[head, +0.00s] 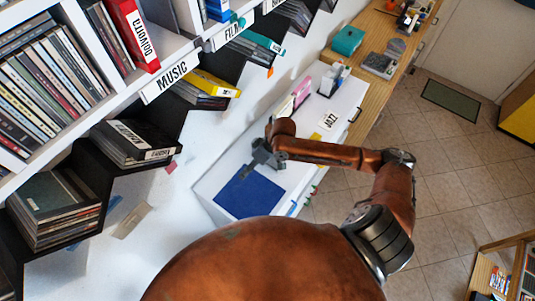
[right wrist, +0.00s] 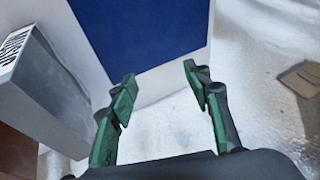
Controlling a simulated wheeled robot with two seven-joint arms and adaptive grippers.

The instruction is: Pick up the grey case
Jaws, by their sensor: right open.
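My right gripper (head: 258,160) hangs near the blue mat (head: 250,192) on the white table. In the right wrist view its two green-padded fingers (right wrist: 160,92) are apart with nothing between them, below the mat's lower edge. No single thing is clearly the grey case. A dark greyish flat case (head: 55,195) tops a stack on the lower left black shelf, well to the left of my right gripper. My left gripper is out of view.
White shelves with upright discs (head: 45,85) and a MUSIC label (head: 172,75) fill the upper left. A JAZZ card (head: 329,120) and a pink item (head: 302,92) are farther along the table. A tan flat piece (head: 132,221) lies left of the table. Tiled floor is open at right.

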